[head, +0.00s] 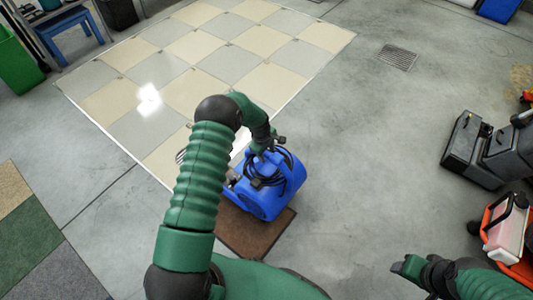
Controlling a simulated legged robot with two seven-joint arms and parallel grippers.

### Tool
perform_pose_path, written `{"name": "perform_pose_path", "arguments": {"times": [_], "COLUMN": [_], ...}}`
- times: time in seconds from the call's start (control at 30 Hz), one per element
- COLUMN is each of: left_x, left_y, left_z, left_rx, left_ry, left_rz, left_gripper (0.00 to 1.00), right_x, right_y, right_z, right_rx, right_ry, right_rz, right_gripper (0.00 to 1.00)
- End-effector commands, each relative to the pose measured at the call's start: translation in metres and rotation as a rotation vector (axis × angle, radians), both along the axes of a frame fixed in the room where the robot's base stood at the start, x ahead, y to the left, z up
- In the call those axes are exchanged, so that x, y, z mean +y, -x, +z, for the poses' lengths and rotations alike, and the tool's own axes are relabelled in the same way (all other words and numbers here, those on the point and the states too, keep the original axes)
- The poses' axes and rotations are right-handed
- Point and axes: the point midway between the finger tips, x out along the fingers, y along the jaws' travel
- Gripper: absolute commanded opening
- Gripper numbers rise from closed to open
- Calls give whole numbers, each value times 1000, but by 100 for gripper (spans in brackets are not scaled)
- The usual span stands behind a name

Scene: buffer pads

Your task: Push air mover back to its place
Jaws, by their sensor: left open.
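The air mover (288,184) is a blue housing with a black cord and handle on top. It stands at the middle of the head view, at the edge of a brown mat (243,238). My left gripper (268,148) is open at the top of the air mover, near its handle and cord. Whether it touches them is hard to tell, and my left arm hides part of the machine's left side. My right gripper (402,266) is at the lower right, apart from the air mover; its jaw opening is unclear.
A checkered tile floor patch (208,75) lies beyond the air mover. A floor drain (397,57) is at upper right. Dark grey machines (472,150) and an orange machine (505,228) stand at the right. Colored carpet squares (40,233) lie at left. The concrete right of the air mover is clear.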

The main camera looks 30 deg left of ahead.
Motion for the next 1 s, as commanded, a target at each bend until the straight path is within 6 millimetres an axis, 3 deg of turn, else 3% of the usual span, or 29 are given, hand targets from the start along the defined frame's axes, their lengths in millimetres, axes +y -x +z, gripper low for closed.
{"name": "perform_pose_path", "arguments": {"times": [0.07,0.43,1.0], "left_x": [0,0,0], "left_y": [0,0,0], "left_z": [0,0,1], "left_rx": [0,0,0], "left_ry": [0,0,0], "left_rz": [0,0,0], "left_gripper": [49,1,0], "right_x": [0,0,0], "right_y": [0,0,0], "right_z": [0,0,0], "right_rx": [0,0,0], "right_ry": [0,0,0], "right_rz": [0,0,0], "right_gripper": [57,57,57]}}
